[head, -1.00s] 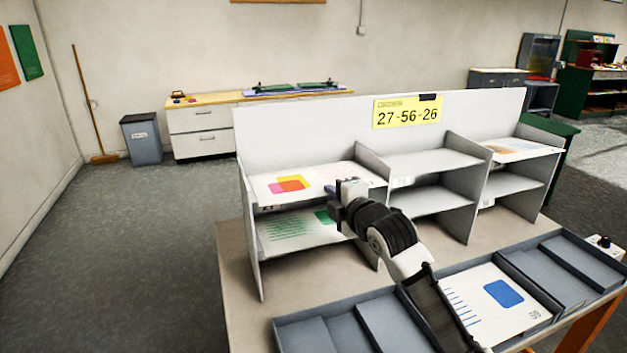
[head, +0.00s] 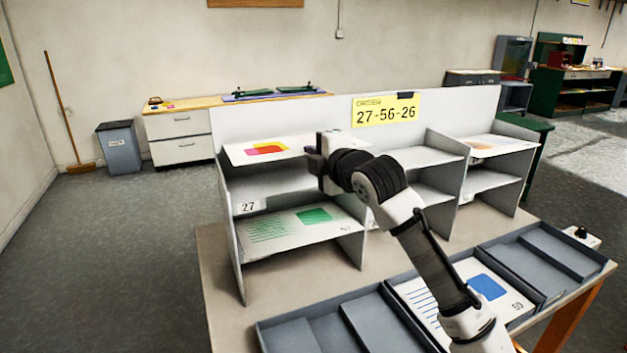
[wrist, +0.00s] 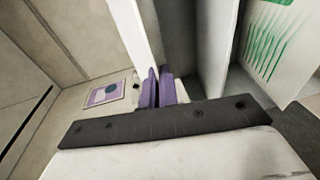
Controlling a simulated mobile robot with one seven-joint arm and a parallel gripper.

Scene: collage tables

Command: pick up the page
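The page (head: 268,150) is a white sheet with pink, orange and yellow shapes. It is raised above the left compartment of the grey shelf rack (head: 232,225), near the top of the back panel. My gripper (head: 312,160) is at the page's right edge, shut on it. In the wrist view the purple fingers (wrist: 158,88) are nearly together, with the white sheet (wrist: 137,32) standing edge-on from between them. The shelf labelled 27 (head: 265,184) below is bare.
A page with green marks (head: 295,224) lies on the lower left shelf. An orange-marked page (head: 497,145) lies at upper right. A yellow order sign reading 27-56-26 (head: 386,110) tops the rack.

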